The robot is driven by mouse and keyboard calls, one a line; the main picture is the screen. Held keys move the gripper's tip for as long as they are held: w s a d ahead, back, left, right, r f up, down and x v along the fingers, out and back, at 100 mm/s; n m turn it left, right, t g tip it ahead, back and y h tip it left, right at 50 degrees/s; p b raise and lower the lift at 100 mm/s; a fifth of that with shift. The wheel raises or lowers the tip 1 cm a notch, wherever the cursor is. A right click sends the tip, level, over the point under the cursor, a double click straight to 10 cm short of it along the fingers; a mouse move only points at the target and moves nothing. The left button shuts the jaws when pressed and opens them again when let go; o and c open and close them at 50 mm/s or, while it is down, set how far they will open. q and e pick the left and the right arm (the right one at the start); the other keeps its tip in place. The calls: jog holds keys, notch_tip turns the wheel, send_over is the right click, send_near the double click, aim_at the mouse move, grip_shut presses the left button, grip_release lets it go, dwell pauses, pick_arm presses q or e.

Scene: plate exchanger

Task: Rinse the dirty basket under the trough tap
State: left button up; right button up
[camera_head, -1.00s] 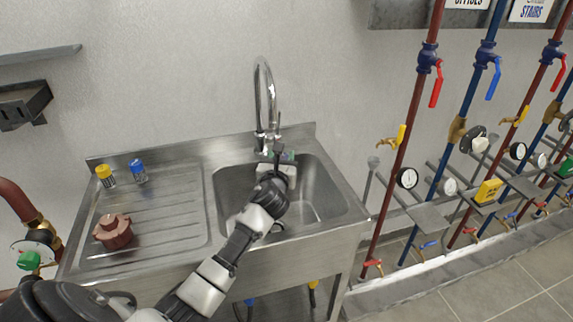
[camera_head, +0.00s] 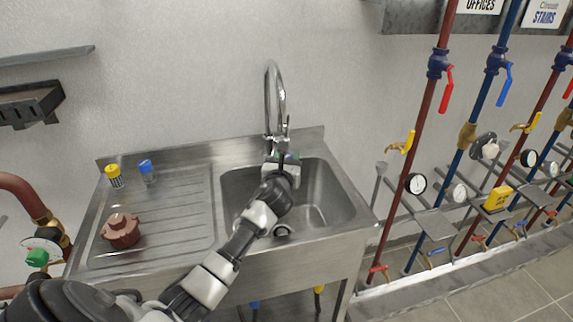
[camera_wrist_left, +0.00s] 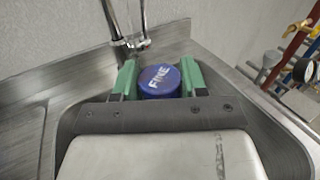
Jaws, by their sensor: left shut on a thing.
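My left gripper (camera_head: 285,158) is over the sink basin, just in front of the tap. In the left wrist view my gripper (camera_wrist_left: 160,82) has its green fingers on both sides of a round blue top marked "FINE" (camera_wrist_left: 161,80), shut on it. I take this to be the basket; its body below the top is hidden, so I cannot see dirt on it. The chrome tap (camera_head: 269,95) has a tall curved neck and stands behind the basin; its base also shows in the wrist view (camera_wrist_left: 128,44). I see no water stream. My right gripper is not in view.
The steel trough (camera_head: 335,205) has a ribbed drainboard (camera_head: 180,215) at left. On it stand a yellow-topped piece (camera_head: 114,176), a blue-topped piece (camera_head: 147,171) and a brown-red fitting (camera_head: 121,231). Red and blue pipes with valves (camera_head: 440,65) and gauges stand at right.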

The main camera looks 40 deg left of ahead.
pick_arm(q)
jog(key=shift+w+d, duration=0.1)
jog(key=shift+w+d, duration=0.25)
jog(key=shift+w, duration=0.15)
jog(key=shift+s+a, duration=0.1)
jog(key=shift+s, duration=0.05)
jog(key=shift+s+a+p, duration=0.25)
jog(key=shift+s+p, duration=0.15)
jog(key=shift+p, duration=0.05)
jog(key=shift+w+d, duration=0.1)
jog(key=shift+w, duration=0.05)
jog(key=shift+w+d, duration=0.2)
jog(key=shift+w, duration=0.2)
jog(key=shift+s+d, duration=0.1)
